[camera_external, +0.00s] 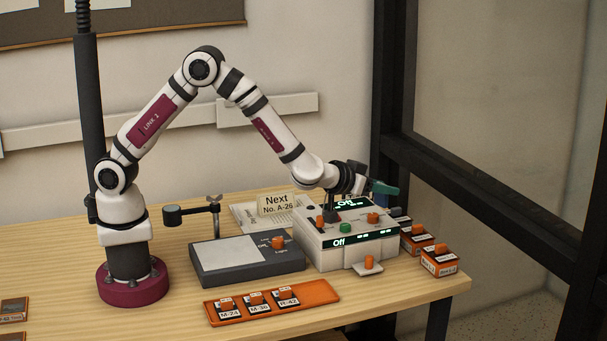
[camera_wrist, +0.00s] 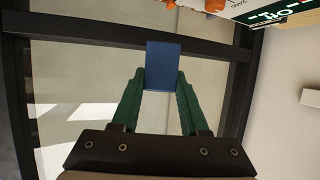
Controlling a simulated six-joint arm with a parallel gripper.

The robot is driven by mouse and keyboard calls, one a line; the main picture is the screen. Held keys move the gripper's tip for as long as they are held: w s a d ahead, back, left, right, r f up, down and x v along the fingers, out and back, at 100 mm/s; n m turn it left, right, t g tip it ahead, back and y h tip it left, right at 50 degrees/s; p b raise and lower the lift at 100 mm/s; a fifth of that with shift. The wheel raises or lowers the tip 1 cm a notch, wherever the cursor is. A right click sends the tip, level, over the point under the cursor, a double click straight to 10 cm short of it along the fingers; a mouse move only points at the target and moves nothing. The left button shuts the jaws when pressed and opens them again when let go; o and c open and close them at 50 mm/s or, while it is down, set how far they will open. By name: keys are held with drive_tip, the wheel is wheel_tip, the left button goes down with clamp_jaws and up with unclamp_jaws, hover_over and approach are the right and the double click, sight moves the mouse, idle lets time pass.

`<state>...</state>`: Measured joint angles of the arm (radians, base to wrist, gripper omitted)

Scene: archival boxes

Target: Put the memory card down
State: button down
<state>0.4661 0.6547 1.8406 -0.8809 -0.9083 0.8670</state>
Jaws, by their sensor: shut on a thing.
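My gripper (camera_external: 384,188) is beyond the top right of the white machine, raised above the table. In the wrist view my gripper (camera_wrist: 162,84) has its two green fingers shut on a dark blue card (camera_wrist: 162,62), the memory card, which sticks out past the fingertips. No label shows on the card's visible face.
The white machine (camera_external: 345,248) has orange and green knobs and displays reading "Off". Orange-and-white boxes (camera_external: 440,262) stand right of it. An orange tray (camera_external: 325,292) holds three labelled items. A grey flat device (camera_external: 225,258) and a "Next No. A-26" sign (camera_external: 278,204) are nearby.

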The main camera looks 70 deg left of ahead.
drive_tip(key=s+a+n+g+y, duration=0.4)
drive_tip(key=s+a+n, duration=0.1)
drive_tip(key=a, duration=0.7)
drive_tip(key=s+a+n+g+y, duration=0.4)
drive_tip(key=s+a+n+y, duration=0.1)
drive_tip(key=a, duration=0.8)
drive_tip(key=s+a+n+g, duration=0.4)
drive_tip(key=s+n+g, duration=0.1)
drive_tip(key=s, duration=0.4)
drive_tip(key=s+a+n+g, duration=0.4)
drive_tip(key=s+g, duration=0.1)
drive_tip(key=s, duration=0.3)
drive_tip(key=shift+h, duration=0.3)
drive_tip(key=s+a+f, duration=0.1)
drive_tip(key=a+f, duration=0.2)
drive_tip(key=f, duration=0.1)
drive_tip(key=s+a+f, duration=0.2)
drive_tip(key=a+f, duration=0.2)
drive_tip(key=s+a+f, duration=0.1)
drive_tip(key=a+f, duration=0.2)
drive_tip(key=f, duration=0.2)
drive_tip(key=shift+s+a, duration=0.3)
drive_tip(key=shift+a, duration=0.1)
wheel_tip(320, 180, down, 3)
drive_tip(key=shift+a+f, duration=0.1)
drive_tip(key=shift+f, duration=0.4)
drive_tip(key=shift+f, duration=0.15)
